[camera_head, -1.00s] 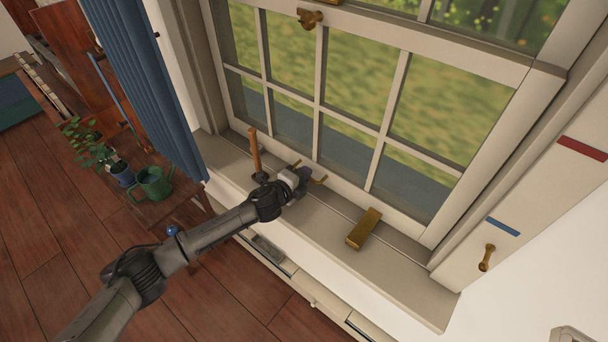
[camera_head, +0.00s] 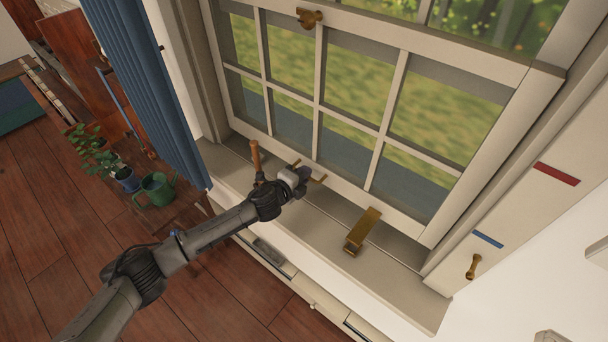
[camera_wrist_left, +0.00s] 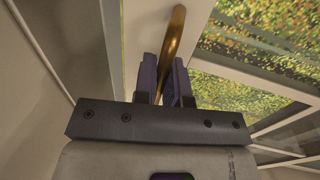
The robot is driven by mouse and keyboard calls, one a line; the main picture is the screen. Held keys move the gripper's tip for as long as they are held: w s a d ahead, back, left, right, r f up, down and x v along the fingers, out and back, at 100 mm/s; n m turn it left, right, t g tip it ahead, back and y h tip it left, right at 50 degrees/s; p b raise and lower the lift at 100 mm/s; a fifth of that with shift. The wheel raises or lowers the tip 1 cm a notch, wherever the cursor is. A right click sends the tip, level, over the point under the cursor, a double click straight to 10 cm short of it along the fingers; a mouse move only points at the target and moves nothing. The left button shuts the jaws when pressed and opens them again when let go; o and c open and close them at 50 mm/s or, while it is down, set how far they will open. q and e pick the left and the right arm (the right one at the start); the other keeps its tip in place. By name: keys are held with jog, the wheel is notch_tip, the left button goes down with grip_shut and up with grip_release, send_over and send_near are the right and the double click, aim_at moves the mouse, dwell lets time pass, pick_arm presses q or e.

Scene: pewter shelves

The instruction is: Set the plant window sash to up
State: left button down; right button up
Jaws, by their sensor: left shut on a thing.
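The window sash (camera_head: 384,151) is a cream frame with several panes. Its bottom rail stands slightly above the sill at the right. A brass pull handle (camera_wrist_left: 175,45) is on the sash's bottom rail; its ends also show in the head view (camera_head: 319,179). My left gripper (camera_head: 300,179) is shut on this handle, with its fingers (camera_wrist_left: 166,82) on either side of the bar in the wrist view. A blue mark (camera_head: 488,239) and a higher red mark (camera_head: 556,173) are on the right jamb. My right gripper is out of view.
A brass piece (camera_head: 363,230) sits tilted by the sill (camera_head: 390,285). A wooden-handled tool (camera_head: 255,160) stands left of my gripper. A brass catch (camera_head: 309,18) is on the sash's top rail. A blue curtain (camera_head: 145,90), green watering can (camera_head: 157,189) and plant (camera_head: 88,145) are left.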

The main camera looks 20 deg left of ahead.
pick_arm(q)
jog(key=p, duration=2.2)
send_near(316, 98)
jog(key=x, duration=0.5)
jog(key=shift+w+r, duration=0.15)
jog(key=shift+w, duration=0.05)
jog(key=c, duration=1.2)
grip_release()
jog(key=shift+s, duration=0.1)
jog(key=b+v, duration=0.3)
jog(key=v, duration=1)
jog(key=shift+s+a, duration=0.25)
